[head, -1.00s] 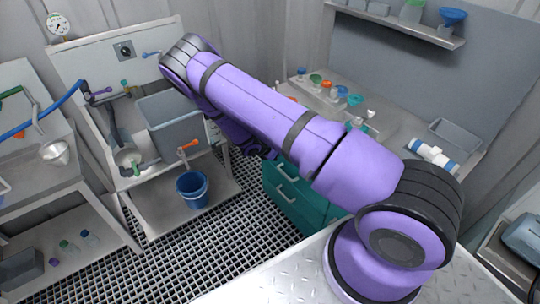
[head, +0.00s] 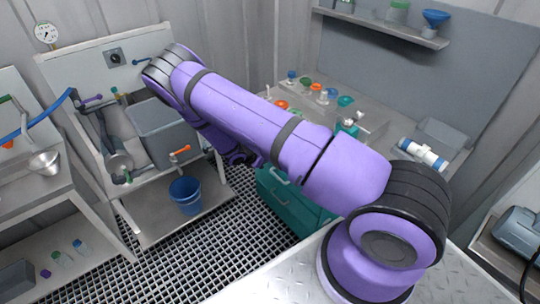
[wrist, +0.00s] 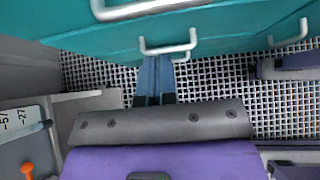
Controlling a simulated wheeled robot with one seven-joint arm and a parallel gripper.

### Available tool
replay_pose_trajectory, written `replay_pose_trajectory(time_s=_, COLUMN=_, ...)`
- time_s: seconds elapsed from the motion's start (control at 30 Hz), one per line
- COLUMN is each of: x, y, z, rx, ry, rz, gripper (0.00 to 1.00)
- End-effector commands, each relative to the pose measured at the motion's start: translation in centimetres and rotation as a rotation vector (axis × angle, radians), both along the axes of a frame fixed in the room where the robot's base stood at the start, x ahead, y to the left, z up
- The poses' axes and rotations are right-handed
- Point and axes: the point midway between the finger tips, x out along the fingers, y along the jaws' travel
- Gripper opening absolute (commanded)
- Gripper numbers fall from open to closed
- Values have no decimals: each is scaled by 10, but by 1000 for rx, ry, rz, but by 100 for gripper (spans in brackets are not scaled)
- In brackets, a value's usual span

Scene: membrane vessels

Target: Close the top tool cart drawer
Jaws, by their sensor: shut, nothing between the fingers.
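The teal tool cart (head: 292,206) stands behind my arm in the head view, with a pale handle on its front. In the wrist view, teal drawer fronts (wrist: 90,38) fill the top, with several pale handles. One handle (wrist: 168,47) lies just beyond my gripper's fingertips (wrist: 155,64); I cannot tell whether they touch. The fingers are together and empty, pointing at the cart. In the head view my arm hides the fingertips and part of the cart. I cannot tell which drawer front is the top one or how far it stands out.
A blue bucket (head: 186,194) stands on the low shelf under the grey sink (head: 165,132). Bottles with coloured caps stand on the counter behind the cart. The grated floor (head: 190,250) is open in front of the cart.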

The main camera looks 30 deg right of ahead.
Motion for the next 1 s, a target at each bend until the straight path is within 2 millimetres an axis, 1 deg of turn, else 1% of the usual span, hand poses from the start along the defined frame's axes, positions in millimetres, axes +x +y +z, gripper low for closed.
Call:
replay_pose_trajectory(time_s=0.03, x=0, y=9, z=8, rx=2, ry=-3, rz=1, gripper=0)
replay_pose_trajectory(time_s=0.2, x=-4, y=38, z=31, rx=4, ry=-2, rz=1, gripper=0)
replay_pose_trajectory(time_s=0.3, x=-5, y=53, z=42, rx=4, ry=-2, rz=2, gripper=0)
replay_pose_trajectory(time_s=0.43, x=-7, y=67, z=54, rx=4, ry=-2, rz=1, gripper=0)
replay_pose_trajectory(time_s=0.6, x=-9, y=76, z=62, rx=3, ry=0, rz=1, gripper=0)
replay_pose_trajectory(time_s=0.83, x=-9, y=79, z=66, rx=6, ry=-4, rz=-4, gripper=0)
replay_pose_trajectory(time_s=0.93, x=-7, y=80, z=79, rx=23, ry=-29, rz=-33, gripper=0)
replay_pose_trajectory(time_s=1.0, x=-6, y=81, z=96, rx=46, ry=-60, rz=-71, gripper=0)
